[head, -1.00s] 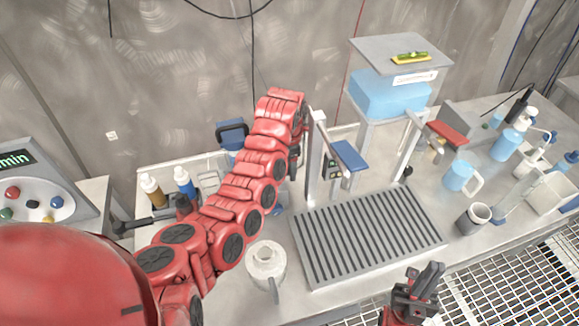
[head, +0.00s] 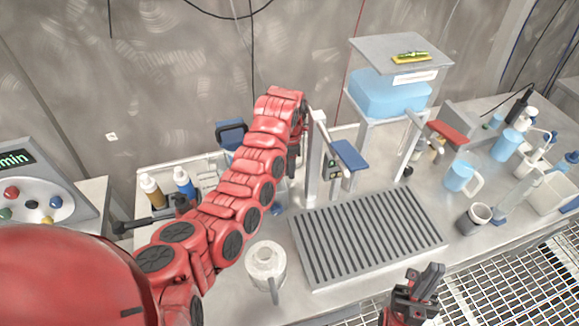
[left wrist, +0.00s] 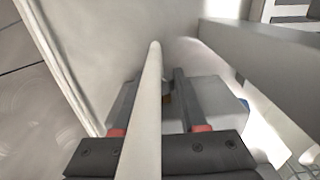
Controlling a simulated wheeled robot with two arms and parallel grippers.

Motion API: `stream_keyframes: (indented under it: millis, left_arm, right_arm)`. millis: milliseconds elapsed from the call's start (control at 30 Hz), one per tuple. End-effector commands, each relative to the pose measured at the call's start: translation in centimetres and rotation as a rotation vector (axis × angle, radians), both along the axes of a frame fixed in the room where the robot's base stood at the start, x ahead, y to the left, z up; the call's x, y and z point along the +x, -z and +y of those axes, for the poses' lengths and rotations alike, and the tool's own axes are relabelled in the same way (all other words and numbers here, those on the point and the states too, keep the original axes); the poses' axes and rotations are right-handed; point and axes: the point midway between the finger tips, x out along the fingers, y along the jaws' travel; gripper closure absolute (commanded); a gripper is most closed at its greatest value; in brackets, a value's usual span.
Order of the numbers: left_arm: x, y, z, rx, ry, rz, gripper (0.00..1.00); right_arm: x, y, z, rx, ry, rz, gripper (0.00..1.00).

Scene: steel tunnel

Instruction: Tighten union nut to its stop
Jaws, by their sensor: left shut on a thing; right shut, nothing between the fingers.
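My left gripper (left wrist: 155,95) reaches behind the left upright of the metal stand; in the head view its dark fingers (head: 294,160) are mostly hidden by my red arm. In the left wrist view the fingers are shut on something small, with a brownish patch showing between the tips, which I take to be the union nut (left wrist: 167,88). A pale pipe or rod (left wrist: 150,110) runs through the middle of that view and hides much of it. The nut's threads and its seating cannot be seen.
A blue water tank (head: 388,95) sits above. A white jug (head: 265,263), grey cup (head: 473,218) and blue mug (head: 460,177) stand on the bench.

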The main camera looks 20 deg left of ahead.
Motion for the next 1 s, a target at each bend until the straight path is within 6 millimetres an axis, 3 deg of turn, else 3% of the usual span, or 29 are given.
stream_keyframes:
  millis: [467,533,1000]
  left_arm:
    - [0.5,1.3,1.3,-0.042,0.007,0.145,1.0]
    - [0.5,0.8,1.5,-0.043,0.004,0.142,1.0]
    - [0.7,0.6,1.9,-0.04,-0.001,0.133,1.0]
  right_arm:
    - [0.0,5.6,0.0,0.0,0.0,0.0,1.0]
    - [0.0,4.8,0.0,0.0,0.0,0.0,1.0]
    - [0.0,4.8,0.0,0.0,0.0,0.0,1.0]
